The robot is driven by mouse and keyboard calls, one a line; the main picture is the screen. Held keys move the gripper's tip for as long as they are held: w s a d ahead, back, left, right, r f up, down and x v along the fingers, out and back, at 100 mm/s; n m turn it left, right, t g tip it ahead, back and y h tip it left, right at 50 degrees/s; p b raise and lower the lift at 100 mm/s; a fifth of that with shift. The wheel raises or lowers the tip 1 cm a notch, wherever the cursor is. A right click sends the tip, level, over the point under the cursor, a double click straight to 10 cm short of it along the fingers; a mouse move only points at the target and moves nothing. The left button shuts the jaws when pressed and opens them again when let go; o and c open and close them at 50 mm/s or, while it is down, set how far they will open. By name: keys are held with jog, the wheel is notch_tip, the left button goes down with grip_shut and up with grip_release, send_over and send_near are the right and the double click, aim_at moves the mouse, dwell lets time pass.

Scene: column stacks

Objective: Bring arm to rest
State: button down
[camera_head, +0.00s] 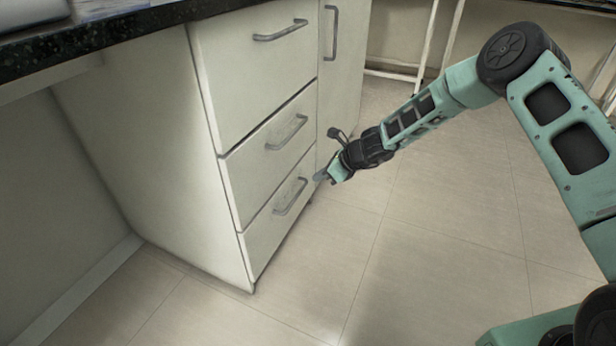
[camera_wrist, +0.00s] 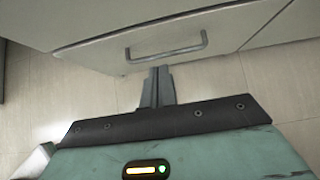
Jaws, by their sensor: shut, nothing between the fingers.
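My gripper (camera_head: 321,176) is at the end of my green arm, which reaches from the right side of the head view toward the front of a white drawer unit. The fingertips look close to the bottom drawer's handle (camera_head: 291,196); I cannot tell whether they touch it. In the wrist view my gripper (camera_wrist: 160,72) is shut and empty, its two grey fingers together. The bottom drawer (camera_head: 278,228) looks shut, and its grey bar handle shows beyond the fingertips in the wrist view (camera_wrist: 168,52).
Two more drawers, the middle one (camera_head: 262,158) and the top one (camera_head: 245,75), look shut. A dark countertop (camera_head: 110,30) overhangs at the upper left. A cabinet door (camera_head: 345,60) is right of the drawers. Bare tiled floor (camera_head: 430,250) lies below and right of my gripper.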

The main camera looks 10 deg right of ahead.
jog(key=s+a+r+n+g, duration=0.2)
jog(key=s+a+r+n, duration=0.4)
jog(key=s+r+n, duration=0.4)
jog(key=s+a+r+n+g, duration=0.3)
jog(key=s+a+r+n, duration=0.35)
jog(key=s, duration=0.55)
jog(key=s+d+r+n+h, duration=0.35)
jog(key=s+d+n, duration=0.35)
jog(key=s, duration=0.4)
jog(key=s+d+r+n+h, duration=0.3)
jog(key=s+d+r+n, duration=0.15)
jog(key=s+n, duration=0.6)
notch_tip(320, 180, up, 36)
jog(key=s+m+p, duration=0.1)
jog(key=s+p, duration=0.1)
jog(key=p, duration=3.4)
jog(key=shift+d+m, duration=0.15)
jog(key=shift+m, duration=0.15)
jog(key=shift+f, duration=0.1)
